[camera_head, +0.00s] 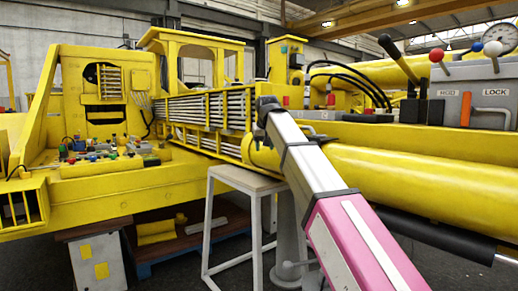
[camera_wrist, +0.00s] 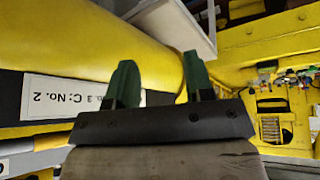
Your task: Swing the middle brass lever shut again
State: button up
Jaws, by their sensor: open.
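I cannot make out the middle brass lever in either view. My gripper (camera_wrist: 162,82) shows in the wrist view with two green fingers apart and nothing between them. A large yellow cylinder (camera_wrist: 90,40) lies beyond the fingers on the left. In the head view my arm reaches up from the bottom right toward the boom, and I cannot make out the fingers there. Control levers with coloured knobs (camera_head: 95,153) stand on the yellow machine at the left. They also show, small, at the right of the wrist view (camera_wrist: 290,78).
A grey stool (camera_head: 245,180) stands left of my arm. The yellow boom cylinder (camera_head: 420,182) runs along the right. A grey panel (camera_head: 480,95) at the right carries a black lever, ball-topped levers and an orange handle. A white label (camera_wrist: 70,97) shows near my fingers.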

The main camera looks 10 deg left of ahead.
jog(key=shift+s+a+f, duration=0.15)
jog(key=shift+s+f, duration=0.05)
jog(key=shift+f, duration=0.15)
